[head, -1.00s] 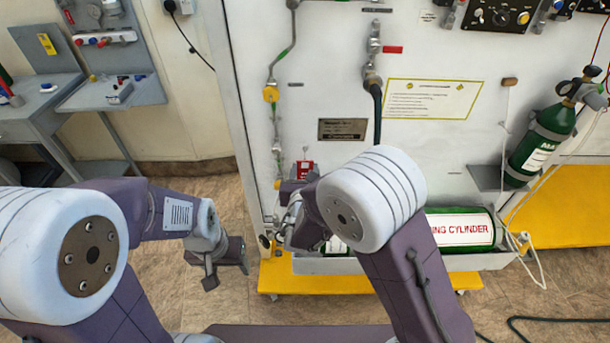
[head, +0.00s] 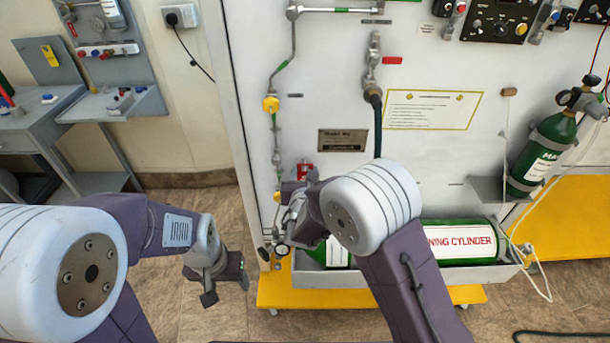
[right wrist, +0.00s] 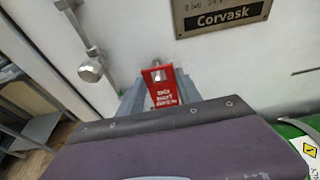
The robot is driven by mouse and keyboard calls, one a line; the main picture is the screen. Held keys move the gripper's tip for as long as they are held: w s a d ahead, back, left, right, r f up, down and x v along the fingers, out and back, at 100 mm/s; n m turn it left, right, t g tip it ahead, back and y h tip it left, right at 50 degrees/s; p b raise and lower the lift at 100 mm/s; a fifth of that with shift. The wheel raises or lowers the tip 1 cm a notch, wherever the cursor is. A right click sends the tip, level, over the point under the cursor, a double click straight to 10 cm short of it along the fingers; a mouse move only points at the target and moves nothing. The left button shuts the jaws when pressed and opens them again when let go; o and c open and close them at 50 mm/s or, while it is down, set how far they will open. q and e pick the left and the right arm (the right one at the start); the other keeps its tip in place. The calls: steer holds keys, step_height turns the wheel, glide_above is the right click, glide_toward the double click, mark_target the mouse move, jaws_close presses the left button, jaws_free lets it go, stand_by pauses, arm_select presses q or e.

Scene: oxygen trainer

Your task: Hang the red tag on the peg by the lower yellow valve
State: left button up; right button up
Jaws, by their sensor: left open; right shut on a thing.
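The red tag (head: 304,170) stands upright in my right gripper (head: 294,184), close to the white panel. In the right wrist view the red tag (right wrist: 163,92) is between the fingertips, its white lettering facing the camera. A small metallic piece shows near its upper part; I cannot tell if it is the peg or whether the tag is around it. The lower yellow valve (head: 277,196) is just left of my right gripper, partly hidden. Another yellow valve (head: 271,104) is higher on the same pipe. My left gripper (head: 226,288) is open and empty, low over the floor.
A gauge (head: 281,249) sits below my right gripper. A green cylinder (head: 460,240) lies in a grey tray on the panel's yellow base (head: 320,292). A nameplate (head: 343,140) is right of the pipe. Grey benches (head: 110,100) stand at the left.

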stand_by(0.4)
steer(key=o, duration=1.4)
steer(key=p+v, duration=0.1)
steer(key=v, duration=0.8)
steer(key=shift+r, duration=0.1)
